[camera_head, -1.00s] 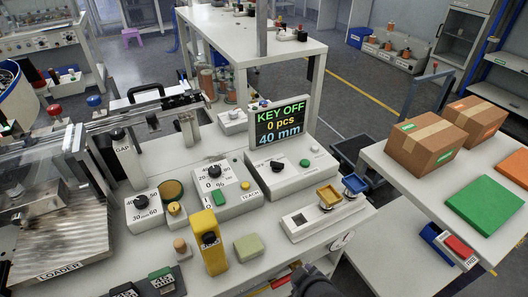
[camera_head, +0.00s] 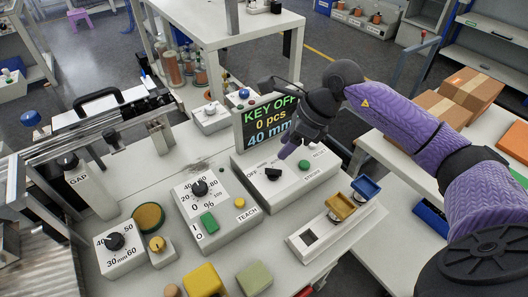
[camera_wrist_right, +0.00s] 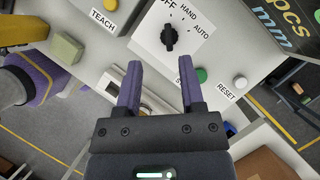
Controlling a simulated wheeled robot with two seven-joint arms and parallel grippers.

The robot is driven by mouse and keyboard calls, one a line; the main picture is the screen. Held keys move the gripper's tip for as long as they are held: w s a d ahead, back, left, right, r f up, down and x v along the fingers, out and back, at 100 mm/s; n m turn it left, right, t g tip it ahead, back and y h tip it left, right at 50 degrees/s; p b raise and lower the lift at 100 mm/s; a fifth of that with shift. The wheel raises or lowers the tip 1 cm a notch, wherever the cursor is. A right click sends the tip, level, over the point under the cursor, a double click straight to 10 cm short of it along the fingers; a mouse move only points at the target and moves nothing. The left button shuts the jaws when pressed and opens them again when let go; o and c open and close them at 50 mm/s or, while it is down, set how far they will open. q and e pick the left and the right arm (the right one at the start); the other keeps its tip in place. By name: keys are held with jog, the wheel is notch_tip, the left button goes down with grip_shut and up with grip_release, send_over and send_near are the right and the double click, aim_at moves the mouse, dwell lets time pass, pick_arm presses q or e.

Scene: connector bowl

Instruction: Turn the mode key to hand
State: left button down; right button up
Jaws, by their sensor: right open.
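The mode key (camera_head: 273,174) is a black knob on the white control box (camera_head: 250,187) below the display. The right wrist view shows the key (camera_wrist_right: 169,38) with the labels OFF, HAND and AUTO around it. Its upper end lies near OFF. The display (camera_head: 270,122) reads KEY OFF, 0 pcs, 40 mm. My right gripper (camera_wrist_right: 160,64) is open and empty, its purple fingers apart. In the wrist view the key lies just beyond the fingertips, not between them. In the head view this gripper (camera_head: 290,148) hangs above the box, behind the key. My left gripper is out of sight.
Left stands the TEACH box (camera_head: 222,222) with a dial. In front right is a tray with yellow (camera_head: 341,206) and blue (camera_head: 366,187) cups.

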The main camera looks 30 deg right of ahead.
aim_at(274, 170)
jog(key=shift+h, duration=0.5)
jog(key=x, duration=0.2)
jog(key=d+b+x, duration=0.1)
jog(key=x, duration=0.2)
jog(key=b+x, duration=0.1)
jog(key=x, duration=0.2)
jog(key=shift+s+d+f, duration=0.2)
jog(key=shift+s+f, duration=0.05)
jog(key=shift+f, duration=0.25)
jog(key=shift+w+a+f+b, duration=0.1)
jog(key=shift+a+f+b, duration=0.05)
jog(key=shift+f+b, duration=0.2)
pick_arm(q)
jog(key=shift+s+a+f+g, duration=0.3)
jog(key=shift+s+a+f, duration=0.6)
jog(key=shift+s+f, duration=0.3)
pick_arm(e)
jog(key=c, duration=0.7)
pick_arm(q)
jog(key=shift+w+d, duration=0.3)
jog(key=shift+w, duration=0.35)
pick_arm(e)
grip_shut()
